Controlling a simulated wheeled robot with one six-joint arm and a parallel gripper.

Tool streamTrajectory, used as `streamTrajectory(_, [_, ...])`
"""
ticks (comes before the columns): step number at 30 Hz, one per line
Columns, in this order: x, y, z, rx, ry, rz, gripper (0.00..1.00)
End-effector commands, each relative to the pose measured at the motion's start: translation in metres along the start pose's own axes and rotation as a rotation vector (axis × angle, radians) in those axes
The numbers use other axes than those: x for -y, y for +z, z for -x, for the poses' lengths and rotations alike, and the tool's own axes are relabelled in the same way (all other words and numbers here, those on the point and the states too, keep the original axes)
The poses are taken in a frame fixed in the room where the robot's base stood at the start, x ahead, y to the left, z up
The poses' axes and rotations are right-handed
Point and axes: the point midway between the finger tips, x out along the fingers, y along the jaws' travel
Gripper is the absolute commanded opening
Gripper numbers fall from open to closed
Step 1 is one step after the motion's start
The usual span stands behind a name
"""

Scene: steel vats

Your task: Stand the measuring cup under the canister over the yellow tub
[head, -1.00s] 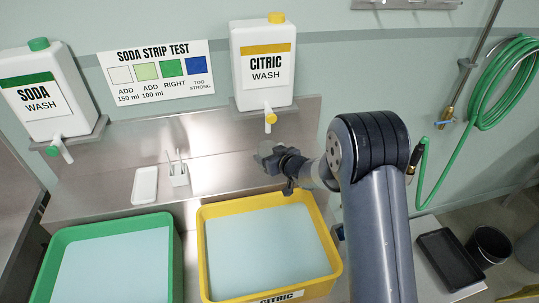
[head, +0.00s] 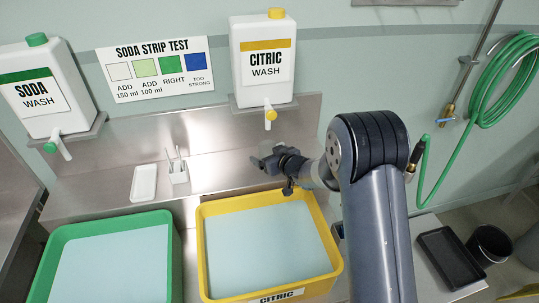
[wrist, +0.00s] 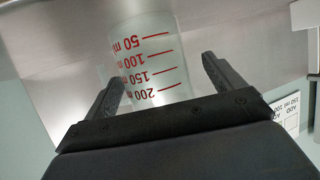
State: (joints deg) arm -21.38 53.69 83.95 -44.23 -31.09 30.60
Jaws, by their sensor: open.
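The measuring cup (wrist: 150,65) is clear with red millilitre marks and appears upside down in the wrist view. It sits between the fingers of my gripper (wrist: 162,70), which are open, with a visible gap at the right finger. In the head view my gripper (head: 277,163) is below the tap (head: 270,117) of the white citric wash canister (head: 262,72), and the cup is a small grey shape at its tip, mostly hidden. What the cup's base rests on is hidden. The yellow tub (head: 203,255) holds pale liquid, in front of and below the gripper.
A green tub (head: 172,262) stands left of the yellow one, under the soda wash canister (head: 40,100). A white tray (head: 144,183) and a small white holder with sticks (head: 179,174) are on the steel ledge left of the gripper. A green hose (head: 500,75) hangs right.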

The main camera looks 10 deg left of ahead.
Motion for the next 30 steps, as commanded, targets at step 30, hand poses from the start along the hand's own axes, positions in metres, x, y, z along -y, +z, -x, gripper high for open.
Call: streamTrajectory(30, [0.000, 0.001, 0.106, 0.000, 0.001, 0.000, 0.89])
